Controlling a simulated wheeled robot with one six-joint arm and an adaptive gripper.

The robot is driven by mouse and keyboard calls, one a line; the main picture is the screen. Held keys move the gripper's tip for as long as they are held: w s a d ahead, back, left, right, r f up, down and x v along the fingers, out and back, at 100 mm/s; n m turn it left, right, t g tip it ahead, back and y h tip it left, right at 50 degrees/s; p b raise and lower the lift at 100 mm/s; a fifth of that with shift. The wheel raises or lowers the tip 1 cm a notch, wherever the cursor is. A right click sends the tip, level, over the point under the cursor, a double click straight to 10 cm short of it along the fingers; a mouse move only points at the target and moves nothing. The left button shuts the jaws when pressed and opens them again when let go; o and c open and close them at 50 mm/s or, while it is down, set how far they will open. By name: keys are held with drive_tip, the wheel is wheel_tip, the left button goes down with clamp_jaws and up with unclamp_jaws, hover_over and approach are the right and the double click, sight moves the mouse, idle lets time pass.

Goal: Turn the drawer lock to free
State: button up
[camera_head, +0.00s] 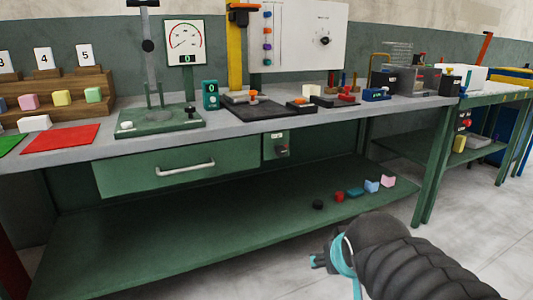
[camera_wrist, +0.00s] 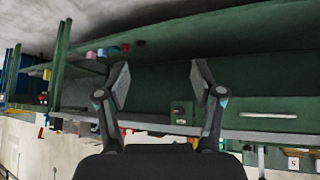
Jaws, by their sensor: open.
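The drawer lock is a dark knob (camera_head: 281,150) on a small green panel (camera_head: 271,139) under the bench top, just right of the green drawer (camera_head: 125,174). The drawer looks shut and has a pale bar handle (camera_head: 185,168). In the wrist view, which is upside down, the lock panel (camera_wrist: 181,112) shows between my fingers, with the drawer handle (camera_wrist: 268,115) to its right. My gripper (camera_wrist: 161,80) is open and empty, apart from the bench. In the head view my arm is at the lower right, in front of the bench. The knob's exact setting is too small to tell.
The lower shelf (camera_head: 190,228) holds several small coloured pieces near its right end, including a pink block (camera_head: 388,181). The bench top carries a gauge (camera_head: 184,43), a red mat (camera_head: 62,138) and other fixtures. The space before the lock looks clear.

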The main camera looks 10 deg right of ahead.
drive_tip(key=w+d+r+t, duration=0.2)
drive_tip(key=w+t, duration=0.1)
drive_tip(key=w, duration=0.6)
drive_tip(key=w+d+r+t, duration=0.2)
drive_tip(key=w+r, duration=0.1)
drive_tip(key=w, duration=0.6)
drive_tip(key=n+t+y, duration=0.4)
drive_tip(key=y, duration=0.3)
approach(282, 150)
drive_tip(key=x, duration=0.9)
drive_tip(key=shift+w+a, duration=0.2)
drive_tip(key=shift+w, duration=0.15)
drive_tip(key=c, duration=1.1)
